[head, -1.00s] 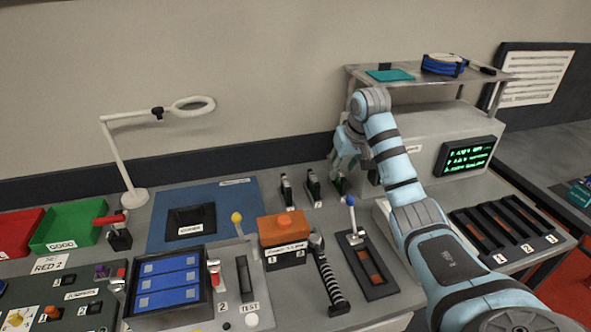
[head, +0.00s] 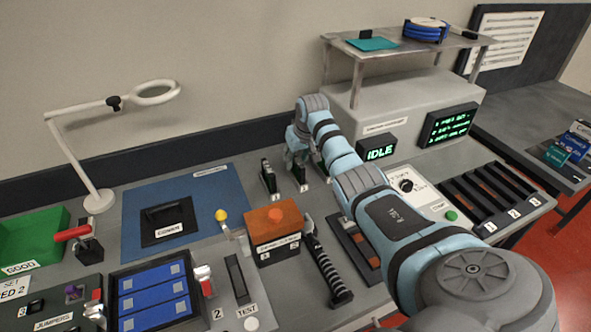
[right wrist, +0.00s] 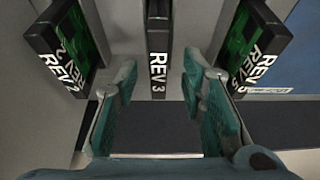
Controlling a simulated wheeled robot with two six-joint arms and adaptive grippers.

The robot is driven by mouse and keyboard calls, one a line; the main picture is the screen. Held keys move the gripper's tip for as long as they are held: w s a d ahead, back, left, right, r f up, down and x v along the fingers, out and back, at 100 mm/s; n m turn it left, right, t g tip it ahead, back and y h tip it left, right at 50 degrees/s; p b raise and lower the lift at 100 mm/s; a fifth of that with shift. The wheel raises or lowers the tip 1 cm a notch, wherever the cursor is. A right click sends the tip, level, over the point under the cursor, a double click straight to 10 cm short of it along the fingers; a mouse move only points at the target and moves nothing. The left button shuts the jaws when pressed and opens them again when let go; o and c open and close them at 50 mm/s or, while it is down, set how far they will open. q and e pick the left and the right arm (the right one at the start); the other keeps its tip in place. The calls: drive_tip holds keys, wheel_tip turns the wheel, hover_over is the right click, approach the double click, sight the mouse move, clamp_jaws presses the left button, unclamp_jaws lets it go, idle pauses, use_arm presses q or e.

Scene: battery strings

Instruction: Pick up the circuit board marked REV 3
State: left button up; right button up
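Three upright circuit boards stand in a row on the bench. In the right wrist view the middle board (right wrist: 158,30) is seen edge-on with a label reading REV 3. The left board (right wrist: 62,45) reads REV 2. The right board (right wrist: 248,50) reads REV and a digit I cannot read surely. My right gripper (right wrist: 160,75) is open, one finger on each side of the middle board, with gaps showing. In the head view my right gripper (head: 297,152) is just above the middle board (head: 300,174), beside the left board (head: 268,177). My left gripper is out of view.
An orange box (head: 273,224) stands in front of the boards. A blue mat (head: 140,215) lies to the left. A grey cabinet (head: 400,110) with an IDLE display (head: 376,149) stands behind my arm, under a shelf (head: 400,55). A slotted rack (head: 492,200) is at the right.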

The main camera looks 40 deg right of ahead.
drive_tip(key=shift+x, duration=0.9)
drive_tip(key=shift+s+r, duration=0.2)
drive_tip(key=shift+s, duration=0.05)
drive_tip(key=shift+c, duration=0.6)
drive_tip(key=c, duration=0.3)
clamp_jaws()
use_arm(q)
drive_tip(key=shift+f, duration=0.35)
use_arm(e)
drive_tip(key=shift+w, duration=0.1)
